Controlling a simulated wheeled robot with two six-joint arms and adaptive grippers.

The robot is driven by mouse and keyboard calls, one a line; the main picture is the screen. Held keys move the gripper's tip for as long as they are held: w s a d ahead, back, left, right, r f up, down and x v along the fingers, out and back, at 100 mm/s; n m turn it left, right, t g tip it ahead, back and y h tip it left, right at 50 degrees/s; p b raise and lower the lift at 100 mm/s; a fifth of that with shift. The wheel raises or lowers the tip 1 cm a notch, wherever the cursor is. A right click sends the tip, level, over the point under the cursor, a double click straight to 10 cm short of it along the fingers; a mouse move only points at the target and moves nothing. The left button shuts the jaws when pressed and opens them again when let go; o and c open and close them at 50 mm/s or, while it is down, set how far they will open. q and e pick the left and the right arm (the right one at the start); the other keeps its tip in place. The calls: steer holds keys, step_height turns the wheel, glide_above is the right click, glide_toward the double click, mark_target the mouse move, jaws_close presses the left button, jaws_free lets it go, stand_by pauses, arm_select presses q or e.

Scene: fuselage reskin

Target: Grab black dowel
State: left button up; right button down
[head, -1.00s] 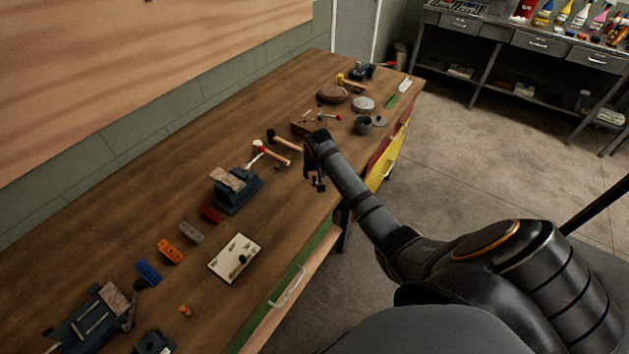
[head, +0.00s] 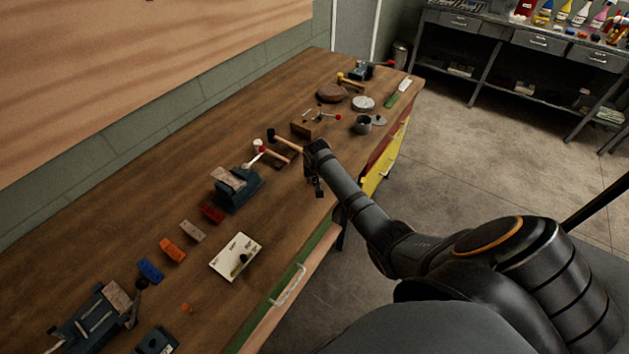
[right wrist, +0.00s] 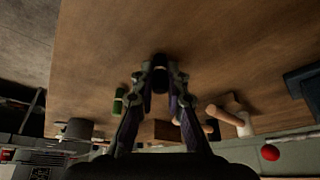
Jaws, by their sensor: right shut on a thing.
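My right gripper (head: 315,185) is over the workbench near its front edge, its fingers pointing down. In the right wrist view its fingertips (right wrist: 160,78) are closed on a short black cylinder (right wrist: 160,73), which looks like the black dowel. The fingers hide part of it. In the head view a small dark piece shows at the fingertips, too small to tell apart from them. I cannot tell whether the dowel touches the wood. My left gripper is not in view.
The wooden workbench (head: 255,105) holds a mallet (head: 286,141), a wooden block (head: 305,128), a grey pot (head: 362,125), a blue vise (head: 238,192), coloured blocks and a pale board (head: 236,256). A green cylinder (right wrist: 118,101) is near the gripper in the right wrist view.

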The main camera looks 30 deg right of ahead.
steer(key=shift+r, duration=0.1)
steer(key=shift+r, duration=0.25)
steer(key=r, duration=0.1)
steer(key=r+b, duration=0.1)
steer(key=r, duration=0.1)
steer(key=shift+s+d, duration=0.25)
steer(key=s+d+r+b, duration=0.1)
steer(key=s+d+r, duration=0.3)
steer(key=s+r, duration=0.5)
steer(key=shift+s+d+r+b, duration=0.15)
steer(key=shift+s+d+b, duration=0.25)
steer(key=shift+s, duration=1.35)
